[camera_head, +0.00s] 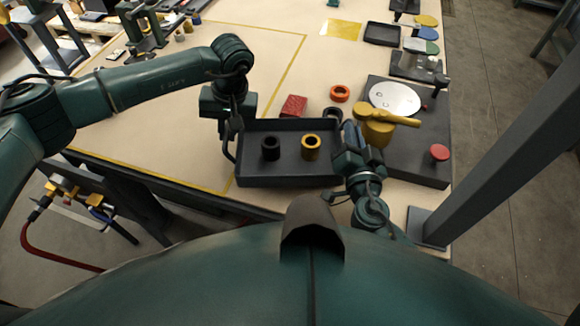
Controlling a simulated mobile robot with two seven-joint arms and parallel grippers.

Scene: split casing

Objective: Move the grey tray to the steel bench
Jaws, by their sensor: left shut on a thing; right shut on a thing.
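The grey tray (285,182) is a dark, shallow, rectangular tray near the front edge of the wooden table, in the middle of the head view. It holds a black ring-shaped part (270,149) and a yellow ring-shaped part (311,148), both standing apart on its floor. My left gripper (234,132) is shut on the tray's left wall. My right gripper (346,150) is shut on its right wall and hides part of that side. I cannot tell whether the tray rests on the table or hangs just above it. I cannot make out a steel bench.
A red block (294,106) and an orange ring (340,93) lie just behind the tray. A dark fixture plate (415,165) with a yellow clamp (378,124) and a red knob (440,152) stands close on the right. The taped table area (180,125) at left is mostly clear.

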